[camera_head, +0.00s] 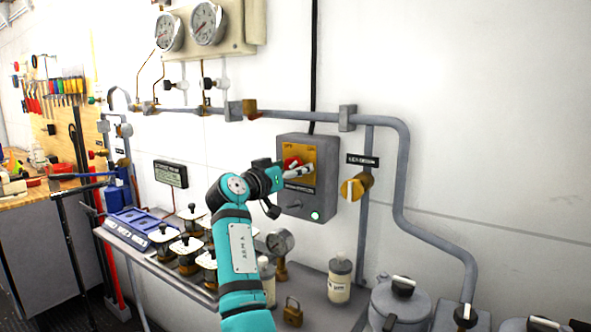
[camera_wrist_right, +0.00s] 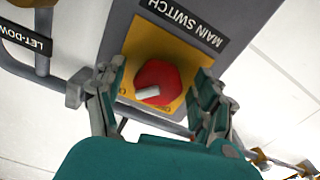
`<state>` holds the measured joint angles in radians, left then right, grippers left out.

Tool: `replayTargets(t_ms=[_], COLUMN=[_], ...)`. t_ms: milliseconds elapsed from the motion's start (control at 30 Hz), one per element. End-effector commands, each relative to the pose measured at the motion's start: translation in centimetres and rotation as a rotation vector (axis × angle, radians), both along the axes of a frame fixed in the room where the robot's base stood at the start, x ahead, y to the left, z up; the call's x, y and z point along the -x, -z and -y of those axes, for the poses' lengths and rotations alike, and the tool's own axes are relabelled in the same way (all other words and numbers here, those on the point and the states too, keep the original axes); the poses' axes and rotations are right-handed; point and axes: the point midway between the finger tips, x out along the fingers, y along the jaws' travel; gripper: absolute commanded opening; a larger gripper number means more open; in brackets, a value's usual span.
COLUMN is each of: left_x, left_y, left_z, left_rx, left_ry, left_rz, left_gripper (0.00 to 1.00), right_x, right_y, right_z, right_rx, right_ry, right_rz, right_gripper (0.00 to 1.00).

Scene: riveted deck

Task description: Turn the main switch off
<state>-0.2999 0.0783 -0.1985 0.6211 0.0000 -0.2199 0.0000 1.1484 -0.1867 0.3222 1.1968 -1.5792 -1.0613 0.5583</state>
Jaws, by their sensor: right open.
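The main switch is a red rotary knob (camera_wrist_right: 158,80) on a yellow plate (camera_wrist_right: 128,48), with a MAIN SWITCH label (camera_wrist_right: 180,25) beside it in the right wrist view. A white mark on the knob points to the lower left there. In the head view the knob (camera_head: 291,162) is partly hidden by my gripper, on a grey wall box (camera_head: 292,205) with a lit green lamp (camera_head: 315,215). My right gripper (camera_wrist_right: 160,75) is open, its fingers on either side of the knob; contact cannot be told. It also shows in the head view (camera_head: 298,172). My left gripper is not in view.
A grey pipe (camera_head: 402,170) and a brass valve (camera_head: 356,187) are right of the box. Below stand a bottle (camera_head: 340,280), a padlock (camera_head: 292,312) and a pressure gauge (camera_head: 280,241). Bare wall (camera_head: 500,130) lies to the right.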

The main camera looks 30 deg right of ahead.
Motion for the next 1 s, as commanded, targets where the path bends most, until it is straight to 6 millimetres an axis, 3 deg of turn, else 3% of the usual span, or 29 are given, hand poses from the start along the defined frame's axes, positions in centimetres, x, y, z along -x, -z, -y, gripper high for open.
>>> replayTargets(t_ms=[133,533,1000], left_x=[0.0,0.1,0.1], left_y=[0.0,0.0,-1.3], left_z=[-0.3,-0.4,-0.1], left_rx=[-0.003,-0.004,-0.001], left_ry=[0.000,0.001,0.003], left_rz=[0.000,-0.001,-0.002], left_gripper=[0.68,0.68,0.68], right_x=[0.0,0.0,0.1], right_y=[0.0,0.0,-0.3], right_z=[0.0,0.0,0.1], right_rx=[0.000,0.000,0.047], right_ry=[0.000,0.000,0.000], right_rz=[0.000,0.000,-0.110], right_gripper=[0.68,0.15,0.14])
